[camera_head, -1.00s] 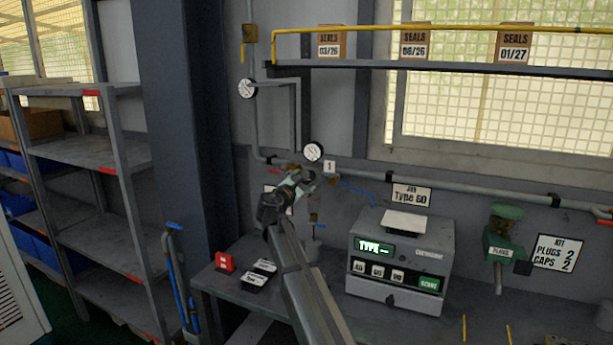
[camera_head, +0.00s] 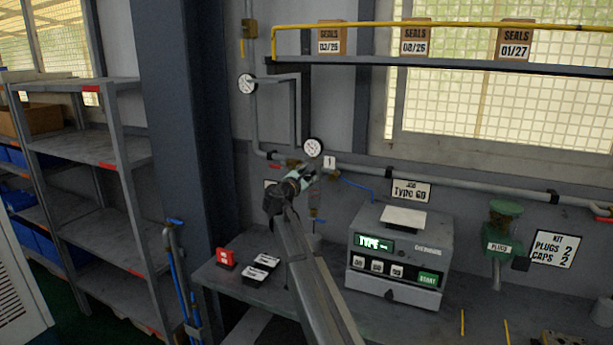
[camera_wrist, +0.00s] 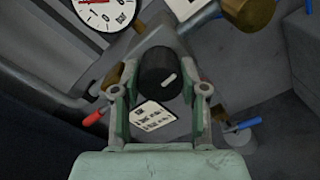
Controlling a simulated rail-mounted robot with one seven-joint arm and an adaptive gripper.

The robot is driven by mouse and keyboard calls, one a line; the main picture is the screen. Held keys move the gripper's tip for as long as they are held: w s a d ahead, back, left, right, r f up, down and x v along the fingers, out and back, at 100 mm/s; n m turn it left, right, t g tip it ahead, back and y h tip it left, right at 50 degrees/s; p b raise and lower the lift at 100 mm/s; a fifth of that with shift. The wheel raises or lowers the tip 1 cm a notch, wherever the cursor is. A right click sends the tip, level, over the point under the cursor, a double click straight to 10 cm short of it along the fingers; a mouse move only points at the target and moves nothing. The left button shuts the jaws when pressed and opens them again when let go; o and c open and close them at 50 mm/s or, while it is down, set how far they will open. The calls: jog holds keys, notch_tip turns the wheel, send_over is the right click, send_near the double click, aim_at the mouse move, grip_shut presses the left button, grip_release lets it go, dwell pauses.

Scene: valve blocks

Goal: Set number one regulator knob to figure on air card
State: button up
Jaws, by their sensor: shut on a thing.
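The black regulator knob (camera_wrist: 160,74) with a white pointer mark is between the two fingers of my gripper (camera_wrist: 161,92) in the wrist view. My gripper is shut on it, and the mark slants toward the lower left. In the head view my gripper (camera_head: 303,180) is at the wall pipe, beside the number 1 tag (camera_head: 330,162), and hides the knob. A round white gauge (camera_head: 312,147) sits just above; it also shows, cut off, in the wrist view (camera_wrist: 106,12). A white card (camera_wrist: 152,116) shows below the knob, its print too small to read.
A brass-coloured fitting (camera_wrist: 250,10) is right of the knob, and a red-handled lever (camera_wrist: 97,117) is at left. A blue-handled valve (camera_wrist: 240,126) is lower right. The bench holds a grey type machine (camera_head: 400,255) and a red block (camera_head: 225,258). A second gauge (camera_head: 247,84) hangs higher left.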

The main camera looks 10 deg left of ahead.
jog(key=shift+b, duration=0.3)
jog(key=m+b, duration=0.1)
jog(key=b, duration=0.1)
jog(key=m+b, duration=0.1)
jog(key=b, duration=0.1)
jog(key=shift+w+f, duration=0.1)
jog(key=shift+f, duration=0.2)
jog(key=m+b, duration=0.3)
jog(key=b, duration=0.1)
jog(key=shift+b, duration=0.35)
jog(key=m+b, duration=0.3)
jog(key=b, duration=0.1)
jog(key=shift+b, duration=0.3)
jog(key=shift+r+m+b, duration=0.25)
jog(key=shift+m+b, duration=0.65)
jog(key=shift+b, duration=0.2)
jog(key=shift+r+m, duration=0.1)
jog(key=shift+m, duration=0.2)
jog(key=o, duration=1.1)
jog(key=shift+o, duration=0.2)
